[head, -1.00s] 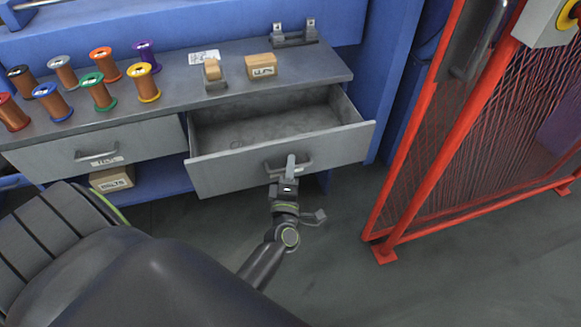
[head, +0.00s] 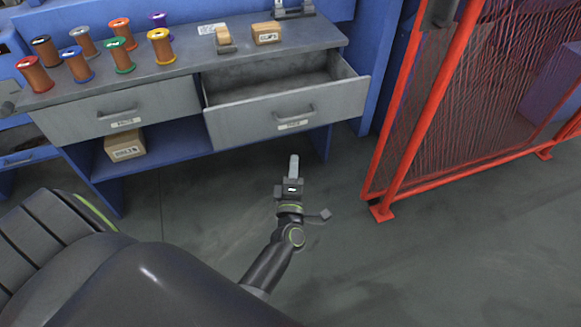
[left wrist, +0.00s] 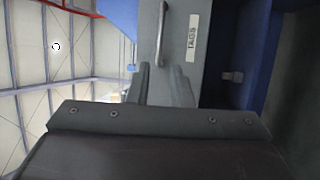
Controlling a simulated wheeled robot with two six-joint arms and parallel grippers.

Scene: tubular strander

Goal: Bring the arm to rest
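My left gripper (head: 293,168) points away from me, above the floor and in front of the pulled-out right drawer (head: 285,127). It is clear of the drawer handle (head: 294,111). In the left wrist view its two fingers (left wrist: 159,84) stand apart with a narrow gap and nothing between them. Beyond them is the drawer front with its handle (left wrist: 161,32) and a TAGS label (left wrist: 193,38). The drawer is open and looks empty inside. My right gripper is not in view.
Several wire spools (head: 123,58) and two small boxes stand on the grey bench top (head: 190,75). The left drawer (head: 120,112) is shut. A carton (head: 124,144) sits on the shelf below. A red mesh fence (head: 420,125) stands at the right. The floor between is free.

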